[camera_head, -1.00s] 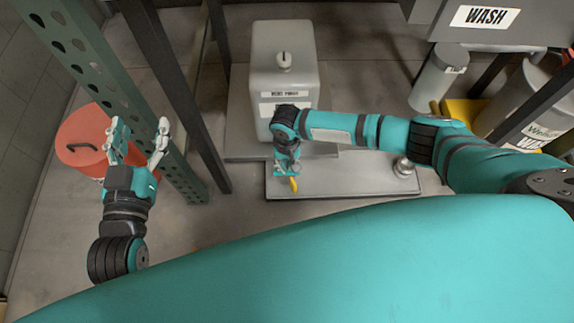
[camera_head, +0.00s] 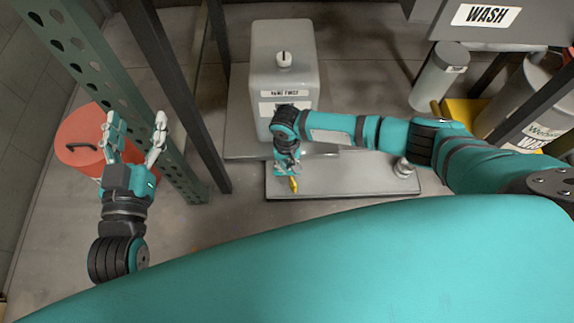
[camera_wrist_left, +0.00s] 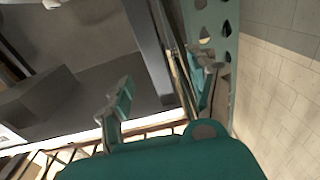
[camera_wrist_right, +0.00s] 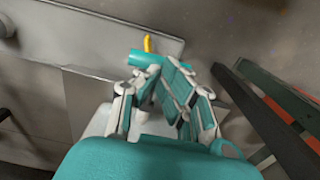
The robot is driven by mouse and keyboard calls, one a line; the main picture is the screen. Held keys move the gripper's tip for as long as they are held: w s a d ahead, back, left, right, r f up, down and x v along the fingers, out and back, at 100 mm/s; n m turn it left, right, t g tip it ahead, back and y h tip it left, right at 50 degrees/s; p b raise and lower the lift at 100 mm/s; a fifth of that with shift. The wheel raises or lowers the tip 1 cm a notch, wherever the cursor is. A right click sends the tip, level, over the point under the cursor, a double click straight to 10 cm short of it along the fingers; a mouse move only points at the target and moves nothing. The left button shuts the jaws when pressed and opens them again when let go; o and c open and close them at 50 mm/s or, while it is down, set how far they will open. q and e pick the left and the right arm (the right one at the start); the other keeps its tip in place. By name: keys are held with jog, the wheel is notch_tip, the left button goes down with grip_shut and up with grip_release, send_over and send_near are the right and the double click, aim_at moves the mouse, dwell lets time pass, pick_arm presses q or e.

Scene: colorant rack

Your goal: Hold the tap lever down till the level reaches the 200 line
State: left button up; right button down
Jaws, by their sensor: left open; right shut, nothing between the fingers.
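In the right wrist view, the yellow piece (camera_wrist_right: 147,43) rises behind a teal cylinder (camera_wrist_right: 136,59). My right gripper (camera_wrist_right: 166,78) is shut and empty beside the cylinder; I cannot tell whether it touches. My left gripper (camera_head: 135,135) is open and empty at the left. No level or 200 line can be made out.
A flat grey tray (camera_head: 345,183) with a small metal knob (camera_head: 403,167) lies before the tank. A red lidded bin (camera_head: 82,140) stands behind my left gripper, near a perforated green post (camera_head: 95,75). Grey wash containers (camera_head: 438,80) stand at the right.

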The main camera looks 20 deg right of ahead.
jog(key=shift+f, duration=0.55)
jog(key=shift+f+b, duration=0.65)
jog(key=shift+f, duration=0.1)
jog(key=shift+f+b, duration=0.7)
jog(key=shift+f, duration=0.7)
pick_arm(q)
jog(key=s+r+t+h, duration=0.3)
jog(key=r+t, duration=0.5)
jog(key=r, duration=0.3)
jog(key=shift+s+d+r, duration=0.15)
jog(key=shift+s+d, duration=0.1)
jog(key=shift+s, duration=0.6)
pick_arm(e)
jog(key=shift+s, duration=0.1)
dwell(3.3)
